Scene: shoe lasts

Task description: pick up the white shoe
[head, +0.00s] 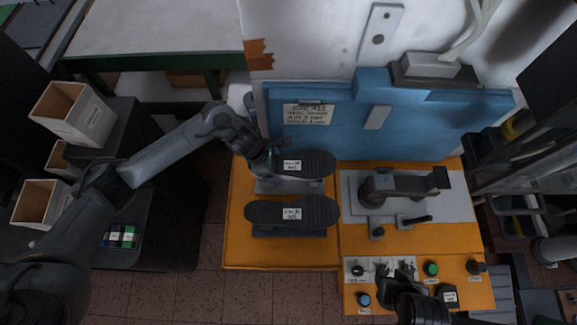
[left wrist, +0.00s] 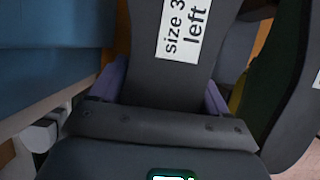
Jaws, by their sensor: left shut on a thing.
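Two shoe-shaped pieces with dark soles facing up lie one above the other on the orange bench; no white shoe surface is clear. My left gripper (head: 268,164) is shut on the heel end of the upper shoe (head: 318,164). The left wrist view shows this shoe (left wrist: 150,85) between purple finger pads, with a label reading "size 3", partly cut off, and "left". The lower shoe (head: 258,212) sits on a dark support, apart from the gripper; its edge shows at right in the wrist view. My right gripper (head: 402,274) is low over the control panel; its jaws are unclear.
A blue panel (head: 350,137) stands close behind the upper shoe. A dark clamp-like fixture (head: 405,187) on a grey plate is to the right. A button panel (head: 354,285) is at lower right. Open boxes (head: 75,116) stand at far left. The orange bench (head: 280,253) is bare in front.

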